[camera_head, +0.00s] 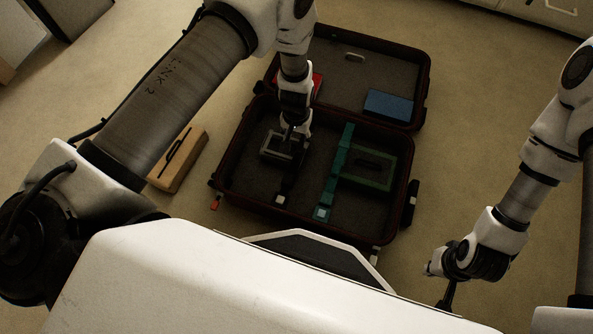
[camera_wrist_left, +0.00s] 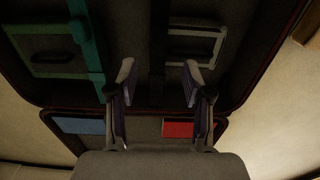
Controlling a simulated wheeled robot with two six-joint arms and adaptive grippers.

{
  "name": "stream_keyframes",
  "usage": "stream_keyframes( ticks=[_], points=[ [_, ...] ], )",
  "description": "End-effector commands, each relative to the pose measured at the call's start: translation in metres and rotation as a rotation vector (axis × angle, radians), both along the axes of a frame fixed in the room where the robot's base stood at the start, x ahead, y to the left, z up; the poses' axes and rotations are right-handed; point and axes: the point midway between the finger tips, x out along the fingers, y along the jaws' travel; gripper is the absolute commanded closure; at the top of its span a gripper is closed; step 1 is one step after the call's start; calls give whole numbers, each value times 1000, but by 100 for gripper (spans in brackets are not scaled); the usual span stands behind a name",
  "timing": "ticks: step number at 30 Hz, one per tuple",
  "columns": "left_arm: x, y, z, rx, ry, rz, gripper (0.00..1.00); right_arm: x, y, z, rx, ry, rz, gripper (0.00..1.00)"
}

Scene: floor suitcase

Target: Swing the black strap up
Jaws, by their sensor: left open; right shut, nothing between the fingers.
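The open dark suitcase (camera_head: 232,165) lies on the floor. The black strap (camera_head: 287,184) lies lengthwise in its near compartment, with a pale end piece (camera_head: 280,199) toward the near wall. In the left wrist view the strap (camera_wrist_left: 158,45) runs between my finger lines; its far part is hard to make out against the dark lining. My left gripper (camera_head: 290,130) is over the far part of this compartment, open, and its fingers show apart in the left wrist view (camera_wrist_left: 157,78). Contact with the strap cannot be told. My right gripper (camera_head: 447,300) is shut and empty, outside the suitcase at the lower right.
A teal strap (camera_head: 333,180) lies beside a green case (camera_head: 388,173). A grey-framed item (camera_head: 270,151) lies under my left gripper. The lid section holds a blue item (camera_head: 388,104) and a red one (camera_head: 317,86). A tan box (camera_head: 178,160) stands left of the suitcase.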

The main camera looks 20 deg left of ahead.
Motion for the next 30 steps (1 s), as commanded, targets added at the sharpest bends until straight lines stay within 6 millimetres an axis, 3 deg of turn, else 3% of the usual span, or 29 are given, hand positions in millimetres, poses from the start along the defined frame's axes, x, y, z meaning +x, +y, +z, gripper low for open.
stream_keyframes(
  ticks=[1, 8, 18, 28, 30],
  points=[
    [0, -2, -24, 1, -1, -5, 50, 0, 0, -24, 0, 0, 0, 100],
    [-1, -2, -39, 2, 0, -8, 50, 1, 0, -36, 0, -1, 0, 100],
    [-1, -2, -100, 2, 0, -9, 50, 0, 0, -77, 0, -1, 0, 100],
    [-1, -2, -104, 3, 0, -8, 50, 0, 0, -77, 0, -1, 0, 100],
    [-1, -2, -104, 3, 0, -8, 75, 0, 0, -77, 0, -1, 0, 100]
  ],
)
